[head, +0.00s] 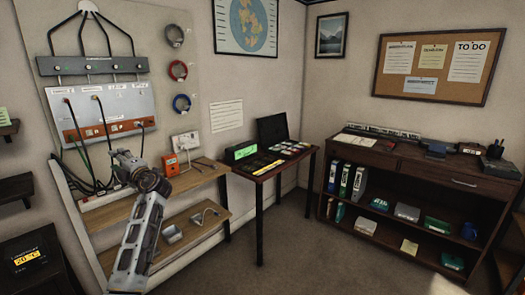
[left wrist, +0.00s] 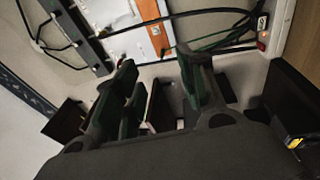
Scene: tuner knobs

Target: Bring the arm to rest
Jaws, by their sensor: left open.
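My left arm (head: 141,235) rises from the bottom of the head view, left of the middle. Its gripper (head: 122,160) is in front of the wall panel's lower cables, above the wooden bench, and its fingers are small and partly hidden there. In the left wrist view the fingers of the left gripper (left wrist: 165,88) stand apart with nothing held between them. The white panel with an orange strip (head: 103,112) hangs on the wall behind and above the gripper. The dark bar with several knobs (head: 93,65) is above that panel. My right gripper is not in view.
A wooden bench (head: 190,181) stands under the panel, with an orange box (head: 170,165) on it. Cables hang from the panel near the gripper. A small dark table (head: 268,171) and a brown shelf unit (head: 425,165) stand to the right. The floor between is clear.

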